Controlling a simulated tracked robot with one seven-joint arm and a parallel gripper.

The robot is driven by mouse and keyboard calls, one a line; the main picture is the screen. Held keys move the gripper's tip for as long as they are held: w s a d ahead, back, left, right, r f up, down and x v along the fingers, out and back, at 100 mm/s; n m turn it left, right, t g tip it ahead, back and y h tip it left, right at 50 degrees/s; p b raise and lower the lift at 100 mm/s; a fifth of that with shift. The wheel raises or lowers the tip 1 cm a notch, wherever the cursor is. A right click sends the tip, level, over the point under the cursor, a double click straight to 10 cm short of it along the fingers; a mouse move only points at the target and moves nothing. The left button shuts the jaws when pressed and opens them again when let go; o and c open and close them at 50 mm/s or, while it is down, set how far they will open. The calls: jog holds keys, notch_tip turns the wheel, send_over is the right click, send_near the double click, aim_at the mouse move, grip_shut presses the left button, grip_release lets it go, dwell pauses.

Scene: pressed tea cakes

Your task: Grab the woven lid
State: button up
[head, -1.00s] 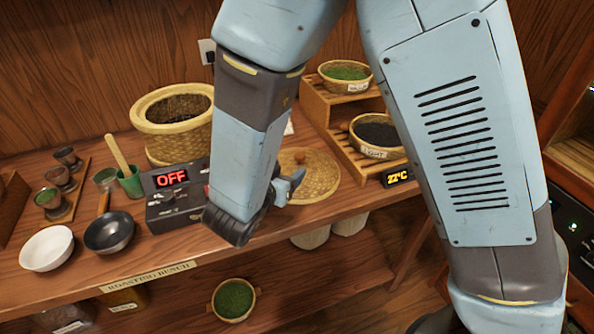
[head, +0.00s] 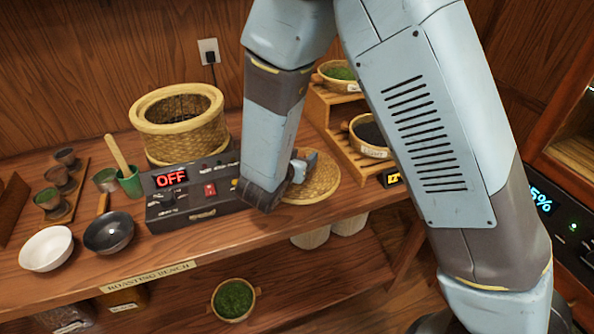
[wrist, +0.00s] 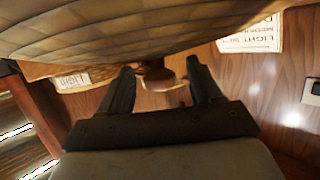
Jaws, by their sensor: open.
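The woven lid (head: 322,185) is a round, flat, tan weave lying on the bench, right of the control box. My gripper (head: 302,166) is at the lid's left side in the head view and covers part of it. In the wrist view the lid (wrist: 110,32) fills the top of the picture, with its small brown knob (wrist: 157,76) pointing down into the picture. The two dark fingers of my gripper (wrist: 158,84) stand open, one on each side of the knob, with gaps visible between.
The control box (head: 195,190), reading OFF, is close left of my gripper. The woven basket (head: 180,138) stands open behind it. A slatted wooden rack (head: 335,125) with bowls is at the right. A white bowl (head: 47,248) and dark pan (head: 108,232) stand at left.

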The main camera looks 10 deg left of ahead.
grip_shut()
dwell(0.6)
